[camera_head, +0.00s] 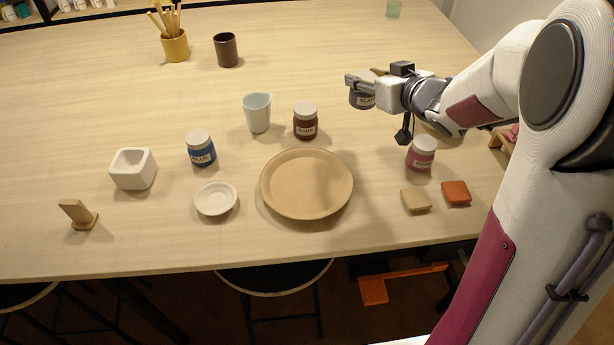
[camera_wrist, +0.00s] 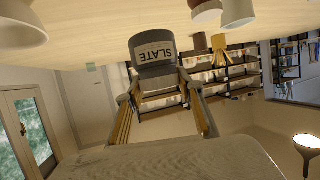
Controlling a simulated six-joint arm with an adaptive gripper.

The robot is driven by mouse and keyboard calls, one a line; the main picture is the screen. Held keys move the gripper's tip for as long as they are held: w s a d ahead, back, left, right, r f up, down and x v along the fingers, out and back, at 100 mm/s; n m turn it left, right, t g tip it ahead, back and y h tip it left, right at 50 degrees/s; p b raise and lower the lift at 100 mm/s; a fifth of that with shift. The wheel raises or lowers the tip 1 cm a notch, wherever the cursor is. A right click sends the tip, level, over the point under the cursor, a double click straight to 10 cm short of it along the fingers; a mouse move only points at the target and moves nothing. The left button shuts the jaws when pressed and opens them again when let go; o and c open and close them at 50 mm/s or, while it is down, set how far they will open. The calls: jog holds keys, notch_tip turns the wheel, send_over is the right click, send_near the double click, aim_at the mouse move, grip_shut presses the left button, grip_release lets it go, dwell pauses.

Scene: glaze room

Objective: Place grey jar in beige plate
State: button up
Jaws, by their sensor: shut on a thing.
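The grey jar (camera_head: 361,100), labelled SLATE, is held between the fingers of my gripper (camera_head: 357,84), above the table at the upper right in the head view. In the wrist view the grey jar (camera_wrist: 154,50) appears upside down between the two fingers of my gripper (camera_wrist: 152,84). The gripper is shut on it. The beige plate (camera_head: 306,205) lies flat and empty near the table's front edge, to the lower left of the jar. The gripper and jar are apart from the plate.
A brown-red jar (camera_head: 305,124) and a white cup (camera_head: 257,112) stand just behind the plate. A small white dish (camera_head: 215,200) and blue jar (camera_head: 201,150) are to its left. A pink jar (camera_head: 420,154), beige tile (camera_head: 415,200) and orange tile (camera_head: 456,193) are to its right.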

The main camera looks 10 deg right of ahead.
jog(key=s+a+n+g+y, duration=0.2)
jog(key=s+a+n+y, duration=0.25)
jog(key=a, duration=0.25)
jog(key=n+g+y, duration=0.3)
send_over(308, 185)
jog(key=shift+f, duration=0.35)
jog(key=shift+f, duration=0.15)
jog(key=shift+f, duration=2.8)
jog(key=shift+f, duration=0.1)
jog(key=shift+f, duration=1.95)
jog(key=shift+f, duration=0.2)
